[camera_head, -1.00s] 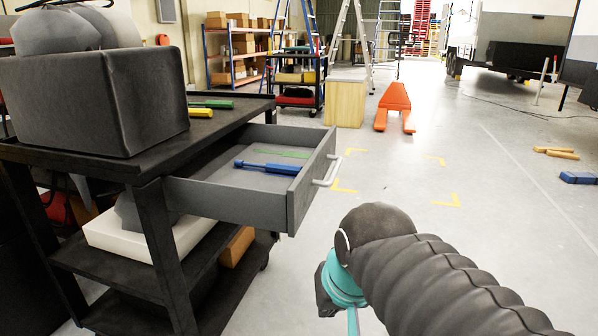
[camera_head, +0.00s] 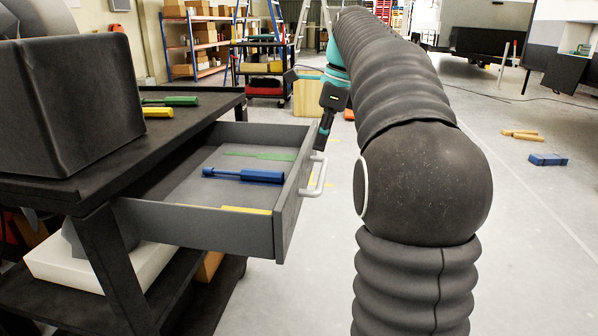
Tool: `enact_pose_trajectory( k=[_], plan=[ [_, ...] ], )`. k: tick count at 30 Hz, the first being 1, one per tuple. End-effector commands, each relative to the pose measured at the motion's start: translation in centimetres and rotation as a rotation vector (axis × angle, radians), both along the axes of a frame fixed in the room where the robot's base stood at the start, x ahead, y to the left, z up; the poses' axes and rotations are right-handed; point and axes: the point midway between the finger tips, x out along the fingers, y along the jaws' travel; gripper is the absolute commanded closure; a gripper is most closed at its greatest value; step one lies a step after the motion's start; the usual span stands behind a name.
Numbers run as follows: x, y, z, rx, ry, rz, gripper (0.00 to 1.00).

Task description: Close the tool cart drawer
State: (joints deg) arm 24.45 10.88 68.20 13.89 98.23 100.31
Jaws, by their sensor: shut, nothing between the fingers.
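The grey drawer (camera_head: 200,227) of the black tool cart (camera_head: 75,190) stands pulled out toward the right. A white bar handle (camera_head: 316,178) is on its front panel. Inside lie a blue tool (camera_head: 243,175), a flat green tool-shaped patch (camera_head: 258,155) and a yellow strip (camera_head: 246,210). My gripper (camera_head: 321,143) is shut and empty, pointing down by the far end of the drawer front, just above and behind the handle. I cannot tell whether it touches the front.
A dark grey box (camera_head: 75,100) sits on the cart top beside a green tool (camera_head: 170,101) and a yellow tool (camera_head: 158,113). Shelving (camera_head: 200,45) and a wooden box (camera_head: 306,97) stand behind. Blocks (camera_head: 548,160) lie on the right floor.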

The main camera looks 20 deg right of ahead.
Motion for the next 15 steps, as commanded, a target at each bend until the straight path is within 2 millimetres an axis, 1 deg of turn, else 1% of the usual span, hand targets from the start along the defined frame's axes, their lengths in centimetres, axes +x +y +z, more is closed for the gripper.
enact_pose_trajectory(
  k=[1,5,15],
  plan=[
    [0.1,-0.3,-0.2,0.004,0.005,-0.017,1.00],
    [0.2,-0.4,-1.2,0.007,0.009,-0.031,1.00],
    [0.8,0.6,-6.6,0.006,0.008,-0.032,1.00]
  ],
)
